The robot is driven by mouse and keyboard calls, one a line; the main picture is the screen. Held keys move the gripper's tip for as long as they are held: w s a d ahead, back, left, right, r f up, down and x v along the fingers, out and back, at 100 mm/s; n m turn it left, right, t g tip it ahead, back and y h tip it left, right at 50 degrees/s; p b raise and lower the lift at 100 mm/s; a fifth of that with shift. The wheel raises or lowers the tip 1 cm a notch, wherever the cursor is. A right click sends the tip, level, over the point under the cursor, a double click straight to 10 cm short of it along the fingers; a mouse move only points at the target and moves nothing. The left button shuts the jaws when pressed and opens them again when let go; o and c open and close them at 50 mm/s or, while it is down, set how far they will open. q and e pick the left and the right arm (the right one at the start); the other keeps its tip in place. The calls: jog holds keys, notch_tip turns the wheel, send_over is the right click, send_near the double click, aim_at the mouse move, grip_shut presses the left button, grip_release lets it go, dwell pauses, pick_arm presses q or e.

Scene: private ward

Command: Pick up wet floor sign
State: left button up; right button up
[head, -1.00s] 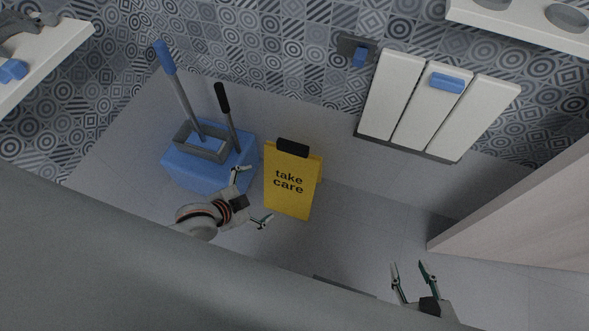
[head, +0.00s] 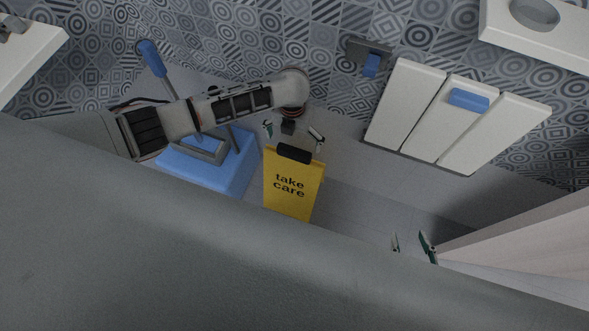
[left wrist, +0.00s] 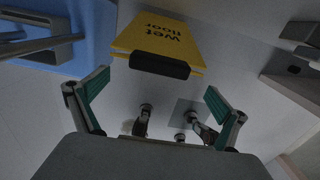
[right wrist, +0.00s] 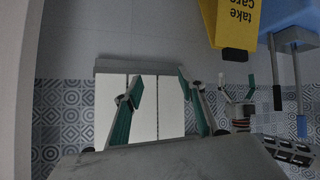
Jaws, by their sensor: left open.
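The yellow wet floor sign (head: 292,185) stands upright on the floor, with "take care" on the face towards me and a black handle (head: 294,154) on top. My left gripper (head: 294,133) is open and empty, just behind the handle on the wall side. In the left wrist view the handle (left wrist: 159,65) lies ahead of the open fingers (left wrist: 158,102), apart from them, with "wet floor" on the sign's other face. The sign also shows at the top of the right wrist view (right wrist: 231,20). My right gripper (head: 414,246) is open and empty, to the right of the sign.
A blue cleaning bucket (head: 222,176) with long-handled tools stands left of the sign, under my left arm. White bins (head: 404,104) stand against the tiled wall. A pale door or panel (head: 535,240) is at the right. Floor right of the sign is clear.

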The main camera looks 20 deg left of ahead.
aim_at(294, 150)
pick_arm(q)
jog(key=shift+w+a+f, duration=0.1)
jog(key=shift+a+f, duration=0.05)
jog(key=shift+a, duration=0.05)
notch_tip(294, 150, down, 2)
jog(key=shift+b, duration=0.5)
jog(key=shift+d+f, duration=0.15)
jog(key=shift+f, duration=0.3)
jog(key=f+b, duration=0.1)
jog(key=f, duration=0.1)
jog(key=f+b, duration=0.1)
jog(key=shift+s+d+f, duration=0.1)
jog(key=shift+s+f, duration=0.1)
jog(key=shift+f, duration=0.2)
jog(key=shift+w+f, duration=0.2)
jog(key=shift+f, duration=0.25)
jog(key=shift+w+r, duration=0.1)
jog(key=shift+r, duration=0.15)
jog(key=c, duration=1.9)
pick_arm(e)
jog(key=shift+a+f, duration=0.4)
